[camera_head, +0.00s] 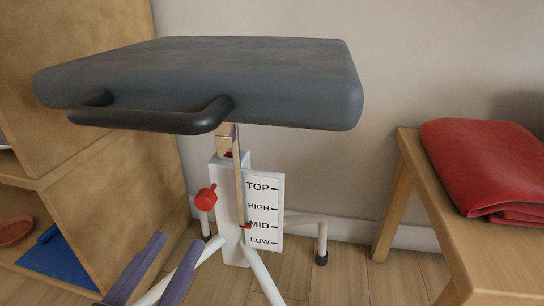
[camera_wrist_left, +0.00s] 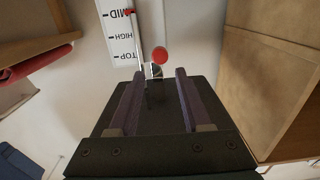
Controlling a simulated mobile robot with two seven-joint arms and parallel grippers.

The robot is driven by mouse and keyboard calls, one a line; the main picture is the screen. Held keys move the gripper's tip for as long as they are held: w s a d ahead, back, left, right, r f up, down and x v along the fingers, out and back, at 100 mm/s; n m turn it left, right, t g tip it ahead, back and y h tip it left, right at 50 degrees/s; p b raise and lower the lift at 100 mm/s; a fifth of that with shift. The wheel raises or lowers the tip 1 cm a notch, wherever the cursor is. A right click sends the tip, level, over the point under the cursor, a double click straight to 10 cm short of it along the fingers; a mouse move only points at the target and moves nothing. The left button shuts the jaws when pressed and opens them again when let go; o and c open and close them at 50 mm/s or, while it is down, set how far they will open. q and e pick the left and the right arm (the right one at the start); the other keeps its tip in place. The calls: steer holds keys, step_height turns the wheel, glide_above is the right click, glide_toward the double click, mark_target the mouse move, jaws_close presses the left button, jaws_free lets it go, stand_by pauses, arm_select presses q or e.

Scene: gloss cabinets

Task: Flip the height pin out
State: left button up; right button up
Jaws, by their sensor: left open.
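The height pin has a round red knob (camera_head: 205,197) on the left side of a white post (camera_head: 229,215) under a grey padded seat (camera_head: 205,80). In the left wrist view the red knob (camera_wrist_left: 159,55) lies just beyond my fingertips, near the line between them. A white scale (camera_head: 264,205) reads TOP, HIGH, MID, LOW, and a red pointer (camera_head: 247,226) stands at MID. My left gripper (camera_head: 178,240) has purple fingers, open and empty, below and left of the knob; its fingers (camera_wrist_left: 158,74) also show in the wrist view. My right gripper is not in view.
A black handle (camera_head: 150,120) juts from the seat's front, above the knob. A wooden cabinet (camera_head: 120,190) stands at left, with a blue item (camera_head: 62,258) on its shelf. A wooden bench (camera_head: 480,260) with folded red cloth (camera_head: 485,165) stands at right. White legs (camera_head: 262,272) spread over the floor.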

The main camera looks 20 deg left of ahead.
arm_select(q)
steer(key=shift+s+d, duration=0.15)
steer(key=shift+s, duration=0.4)
steer(key=w+d+f+m+g+h, duration=0.2)
steer(key=d+m+g+h, duration=0.35)
steer(key=d+h, duration=0.2)
steer(key=s+a+r+g+y+p, duration=0.1)
steer(key=s+a+r+g+y, duration=0.1)
steer(key=s+g, duration=0.3)
steer(key=s+a+r+g+y+p, duration=0.1)
steer(key=s+a+r+g+p, duration=0.1)
steer(key=s+g, duration=0.3)
step_height(320, 180, up, 96)
steer(key=s+t+p, duration=0.1)
steer(key=p, duration=9.5)
steer(key=shift+n, duration=0.45)
